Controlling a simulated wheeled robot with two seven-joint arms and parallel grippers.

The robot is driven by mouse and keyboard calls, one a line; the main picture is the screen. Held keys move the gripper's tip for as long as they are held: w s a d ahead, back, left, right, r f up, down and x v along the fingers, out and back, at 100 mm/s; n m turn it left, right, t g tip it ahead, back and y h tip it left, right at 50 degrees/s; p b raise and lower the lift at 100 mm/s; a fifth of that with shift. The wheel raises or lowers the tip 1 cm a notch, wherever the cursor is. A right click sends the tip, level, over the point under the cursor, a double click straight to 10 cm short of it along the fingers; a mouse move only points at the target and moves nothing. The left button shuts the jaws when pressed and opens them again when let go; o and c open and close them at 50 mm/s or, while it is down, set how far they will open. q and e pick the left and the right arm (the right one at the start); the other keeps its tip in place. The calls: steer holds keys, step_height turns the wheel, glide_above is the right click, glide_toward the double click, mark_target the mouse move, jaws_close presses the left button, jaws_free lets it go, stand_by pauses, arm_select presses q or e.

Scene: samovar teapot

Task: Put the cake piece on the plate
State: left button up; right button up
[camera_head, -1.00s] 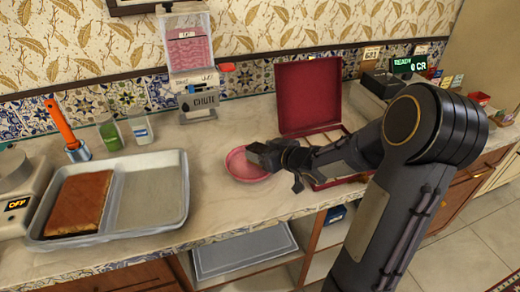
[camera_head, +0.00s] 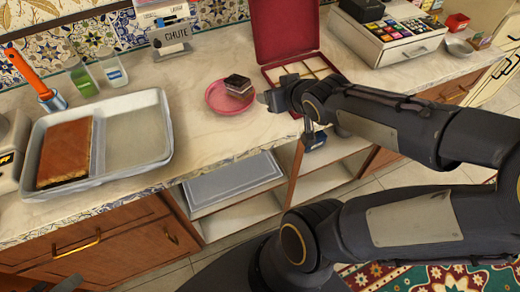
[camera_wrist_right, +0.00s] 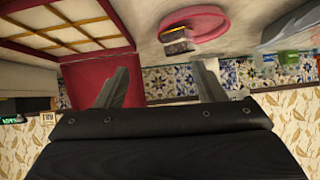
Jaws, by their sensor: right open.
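The cake piece (camera_head: 238,86), dark on top with a pale layer, sits on the pink plate (camera_head: 218,105), toward its right side. In the right wrist view the cake piece (camera_wrist_right: 178,41) overlaps the edge of the plate (camera_wrist_right: 195,18). My right gripper (camera_head: 277,98) is to the right of the plate, apart from the cake piece, in front of the open red box. In the right wrist view its fingers (camera_wrist_right: 164,75) are spread with nothing between them. My left gripper is not in view.
The open red box (camera_head: 285,40) with a divided tray stands behind my right gripper. A metal tray (camera_head: 135,135) with a brown slab (camera_head: 65,152) lies at left, near two glasses and an orange-handled tool (camera_head: 35,75). Counter between tray and plate is clear.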

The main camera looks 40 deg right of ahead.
steer(key=s+a+n+g+y+p, duration=0.1)
steer(key=s+a+g+y, duration=0.3)
steer(key=s+a, duration=0.8)
steer(key=a+r+y+p, duration=0.1)
steer(key=a+y, duration=0.1)
steer(key=shift+a+g, duration=0.3)
steer(key=shift+a, duration=0.05)
steer(key=shift+o, duration=0.4)
